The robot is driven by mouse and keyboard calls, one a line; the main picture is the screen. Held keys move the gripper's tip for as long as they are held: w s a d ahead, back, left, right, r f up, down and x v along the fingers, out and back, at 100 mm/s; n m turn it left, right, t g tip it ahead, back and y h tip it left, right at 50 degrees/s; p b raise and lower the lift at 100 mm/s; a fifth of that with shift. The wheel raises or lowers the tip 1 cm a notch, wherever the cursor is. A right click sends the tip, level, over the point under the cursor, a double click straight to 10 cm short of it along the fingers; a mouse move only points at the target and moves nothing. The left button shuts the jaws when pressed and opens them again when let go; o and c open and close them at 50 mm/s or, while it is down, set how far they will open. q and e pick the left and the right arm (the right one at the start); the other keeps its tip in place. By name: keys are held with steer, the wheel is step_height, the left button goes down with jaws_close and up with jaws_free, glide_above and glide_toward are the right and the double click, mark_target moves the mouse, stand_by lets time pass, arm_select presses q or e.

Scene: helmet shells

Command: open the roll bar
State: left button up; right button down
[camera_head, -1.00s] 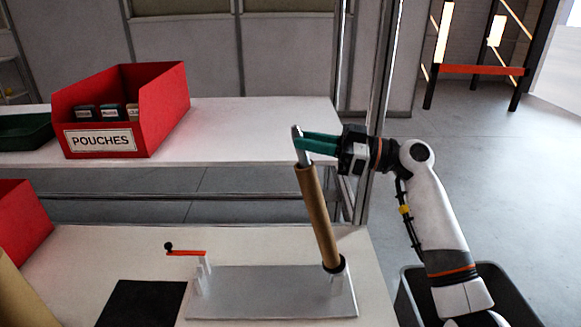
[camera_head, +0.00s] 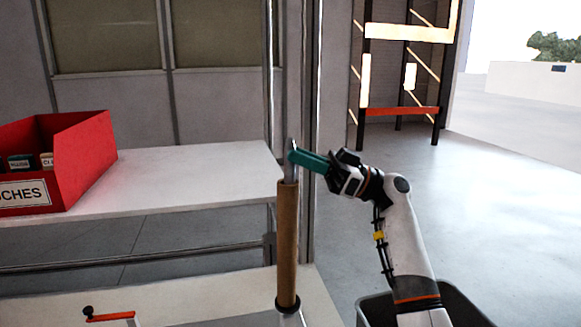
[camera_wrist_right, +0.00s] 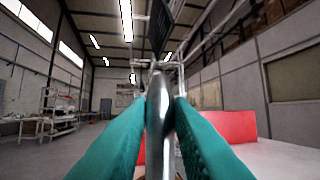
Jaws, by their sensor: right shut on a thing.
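The roll bar (camera_head: 287,240) is a brown roll on a metal bar. It stands nearly upright above the worktable in the head view, its lower end at a metal mount (camera_head: 290,314) by the bottom edge. My right gripper (camera_head: 293,158) is shut on the metal end of the bar at its top. In the right wrist view, the green fingers (camera_wrist_right: 162,130) press on both sides of the shiny metal end (camera_wrist_right: 160,110). An orange lever with a black knob (camera_head: 108,317) shows at the lower left, partly cut off. My left gripper is not in view.
A red pouch box (camera_head: 85,155) stands on a white shelf (camera_head: 190,170) behind the table. A metal post (camera_head: 313,120) rises just behind the bar. A dark bin (camera_head: 455,300) stands on the floor at the lower right.

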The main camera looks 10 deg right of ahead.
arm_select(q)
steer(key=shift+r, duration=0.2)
arm_select(e)
steer(key=shift+d+f, duration=0.1)
steer(key=shift+d, duration=0.25)
steer(key=c, duration=1.3)
jaws_free()
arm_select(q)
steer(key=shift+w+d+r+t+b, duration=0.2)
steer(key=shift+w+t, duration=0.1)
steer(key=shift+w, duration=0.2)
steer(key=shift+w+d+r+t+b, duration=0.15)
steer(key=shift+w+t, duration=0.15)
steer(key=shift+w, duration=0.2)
arm_select(e)
steer(key=v, duration=1.2)
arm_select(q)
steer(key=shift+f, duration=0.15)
